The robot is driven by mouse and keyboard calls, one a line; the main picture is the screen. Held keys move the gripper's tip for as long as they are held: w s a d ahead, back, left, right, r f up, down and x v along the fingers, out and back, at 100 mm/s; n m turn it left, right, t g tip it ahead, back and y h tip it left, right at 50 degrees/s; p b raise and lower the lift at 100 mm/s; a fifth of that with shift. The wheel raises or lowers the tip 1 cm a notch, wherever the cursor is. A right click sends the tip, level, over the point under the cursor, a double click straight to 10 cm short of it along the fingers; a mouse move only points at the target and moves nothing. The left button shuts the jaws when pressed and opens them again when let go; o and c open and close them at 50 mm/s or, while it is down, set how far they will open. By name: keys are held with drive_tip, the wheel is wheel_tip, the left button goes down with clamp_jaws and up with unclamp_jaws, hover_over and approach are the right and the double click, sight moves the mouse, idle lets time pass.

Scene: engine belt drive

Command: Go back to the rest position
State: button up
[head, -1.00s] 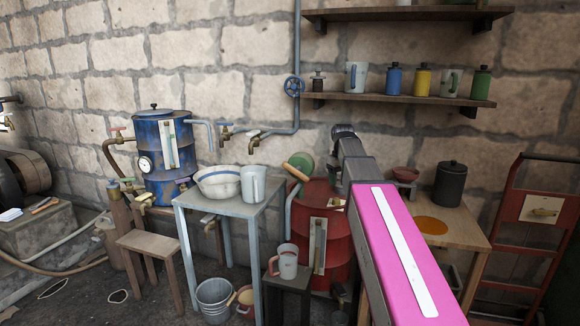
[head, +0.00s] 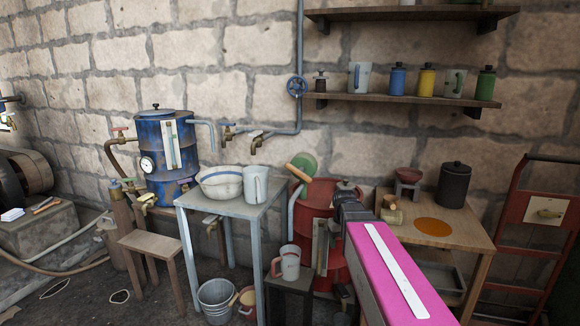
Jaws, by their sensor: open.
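My pink arm (head: 385,265) with a white stripe reaches up from the bottom right. My gripper (head: 346,188) is at its far dark grey end, seen mostly from behind. It is open, and its fingers are small and largely hidden. It shows in front of the red drum (head: 312,205) and left of the wooden table (head: 470,222). I see nothing held in it.
A metal table (head: 225,208) with a basin (head: 220,182) and a pitcher (head: 255,184) stands left of my arm. A dark canister (head: 453,184) and a small wooden piece (head: 391,212) are on the wooden table. Shelves (head: 400,102) hang above.

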drive_tip(key=s+f+m, duration=0.2)
drive_tip(key=s+f, duration=0.8)
drive_tip(key=f, duration=0.1)
drive_tip(key=shift+s+f, duration=0.25)
drive_tip(key=shift+s, duration=0.1)
drive_tip(key=shift+s+r, duration=0.3)
drive_tip(key=shift+r, duration=0.15)
